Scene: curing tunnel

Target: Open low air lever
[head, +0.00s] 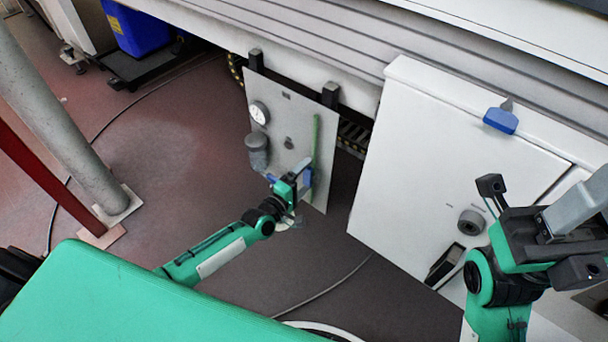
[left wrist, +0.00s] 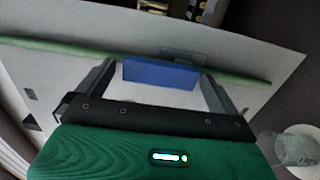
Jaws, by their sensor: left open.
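A low upright grey panel (head: 284,112) carries a thin green pipe (head: 315,142) and a blue lever handle (head: 307,178). My left gripper (head: 300,168) is at the panel's lower right, open at the handle. In the left wrist view the blue handle (left wrist: 161,74) shows between the two spread fingers of the left gripper (left wrist: 158,76), with gaps at its sides. The green pipe (left wrist: 235,75) runs crosswise behind it. My right gripper (head: 540,228) is raised at the right, far from the panel; its finger opening cannot be made out.
The panel also has a round gauge (head: 259,113) and a grey cylinder (head: 257,151). A white cabinet (head: 425,165) with a blue latch (head: 501,120) stands to the right. A grey post (head: 60,115) stands at the left. A cable (head: 340,284) lies on otherwise open floor.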

